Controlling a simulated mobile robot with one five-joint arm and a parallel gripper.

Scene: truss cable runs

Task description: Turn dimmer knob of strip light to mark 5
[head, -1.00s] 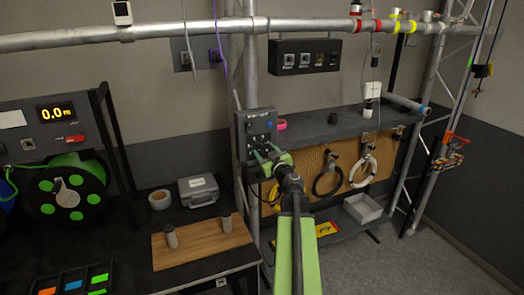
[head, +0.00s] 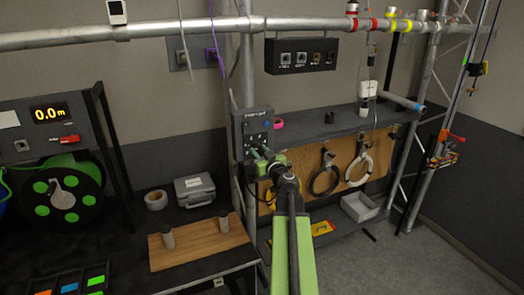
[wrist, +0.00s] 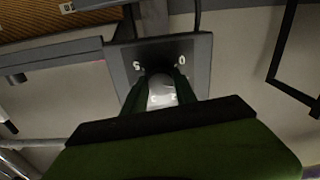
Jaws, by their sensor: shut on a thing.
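In the wrist view, the box's panel (wrist: 199,72) appears upside down, with a mark 5 at the left and a 0 at the right. My gripper (wrist: 161,88) is shut on the pale round dimmer knob (wrist: 162,94), one finger on each side. The knob's pointer setting cannot be made out.
A grey shelf (head: 310,128) and a pegboard with cable loops (head: 325,175) are just right of the box. A bench with a wooden board (head: 200,243) stands at the left. The truss post is close to my gripper.

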